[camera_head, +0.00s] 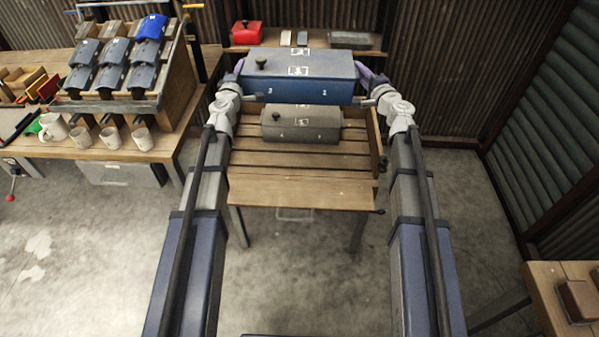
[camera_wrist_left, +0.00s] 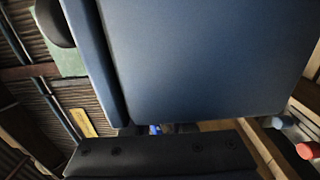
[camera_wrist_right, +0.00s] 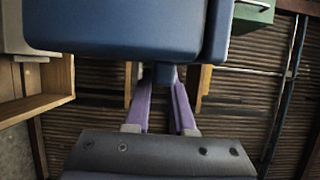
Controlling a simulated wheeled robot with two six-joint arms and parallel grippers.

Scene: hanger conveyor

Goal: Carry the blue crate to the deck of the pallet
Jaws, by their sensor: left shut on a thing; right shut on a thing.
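The blue crate (camera_head: 310,88), with a lidded top and dark knob, is held between my two grippers in the head view, above the back of the slatted wooden pallet (camera_head: 285,160). It looks roughly level. My left gripper (camera_head: 240,68) is shut at its left end; in the left wrist view the crate (camera_wrist_left: 200,60) fills much of the picture and hides the fingertips. My right gripper (camera_head: 370,76) is shut at its right end. In the right wrist view its purple fingers (camera_wrist_right: 163,85) close on a small lug beneath the crate's rim.
A grey crate (camera_head: 300,124) stands on the pallet, just in front of and below the blue crate. A raised wooden side (camera_head: 376,145) edges the pallet's right. The front slats are bare. A shelf behind holds a red box (camera_head: 246,33). A bench with mugs (camera_head: 54,127) stands left.

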